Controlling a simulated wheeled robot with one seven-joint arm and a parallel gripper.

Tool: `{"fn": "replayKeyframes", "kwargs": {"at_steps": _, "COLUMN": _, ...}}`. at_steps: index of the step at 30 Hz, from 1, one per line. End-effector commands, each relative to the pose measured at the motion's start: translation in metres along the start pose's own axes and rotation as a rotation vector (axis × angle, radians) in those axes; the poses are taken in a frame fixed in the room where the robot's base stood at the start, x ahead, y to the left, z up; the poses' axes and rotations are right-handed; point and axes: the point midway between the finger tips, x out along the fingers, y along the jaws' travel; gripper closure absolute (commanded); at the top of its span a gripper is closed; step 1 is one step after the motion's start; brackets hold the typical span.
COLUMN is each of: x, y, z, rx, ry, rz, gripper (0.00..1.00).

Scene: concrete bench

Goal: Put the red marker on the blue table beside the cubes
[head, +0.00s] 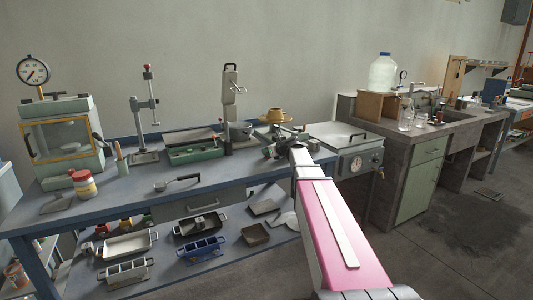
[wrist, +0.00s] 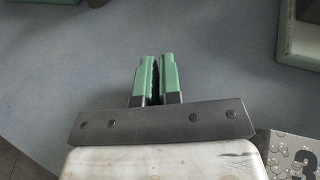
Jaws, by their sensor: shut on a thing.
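My gripper (head: 272,150) is over the back right part of the blue table (head: 140,190), near the grey-green case. In the wrist view its two green fingers (wrist: 156,80) are close together with a narrow dark gap between them, above the blue-grey top. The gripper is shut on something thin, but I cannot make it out. I cannot identify a red marker in either view. Small coloured blocks (head: 102,228), possibly the cubes, sit on the lower shelf at the left, partly behind the trays. They are too small to tell exactly.
A press stand (head: 147,125) and a green tray (head: 195,153) are behind. The front right stretch looks clear.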

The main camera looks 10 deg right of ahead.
Motion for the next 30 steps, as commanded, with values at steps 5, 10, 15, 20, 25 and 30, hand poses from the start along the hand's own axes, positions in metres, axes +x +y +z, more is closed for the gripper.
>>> {"fn": "replayKeyframes", "kwargs": {"at_steps": 5, "x": 0.001, "y": 0.000, "z": -0.004, "rx": -0.002, "ry": 0.005, "rz": 0.001, "gripper": 1.00}}
{"fn": "replayKeyframes", "kwargs": {"at_steps": 10, "x": 0.001, "y": 0.000, "z": -0.004, "rx": -0.002, "ry": 0.005, "rz": 0.001, "gripper": 0.53}}
{"fn": "replayKeyframes", "kwargs": {"at_steps": 15, "x": 0.001, "y": 0.000, "z": -0.003, "rx": -0.002, "ry": 0.004, "rz": 0.001, "gripper": 0.51}}
{"fn": "replayKeyframes", "kwargs": {"at_steps": 20, "x": -0.001, "y": 0.000, "z": -0.003, "rx": -0.001, "ry": 0.003, "rz": 0.000, "gripper": 0.51}}
{"fn": "replayKeyframes", "kwargs": {"at_steps": 25, "x": -0.019, "y": 0.002, "z": -0.003, "rx": -0.001, "ry": 0.003, "rz": 0.000, "gripper": 0.51}}
{"fn": "replayKeyframes", "kwargs": {"at_steps": 30, "x": -0.053, "y": 0.002, "z": -0.003, "rx": -0.002, "ry": 0.002, "rz": -0.001, "gripper": 0.51}}
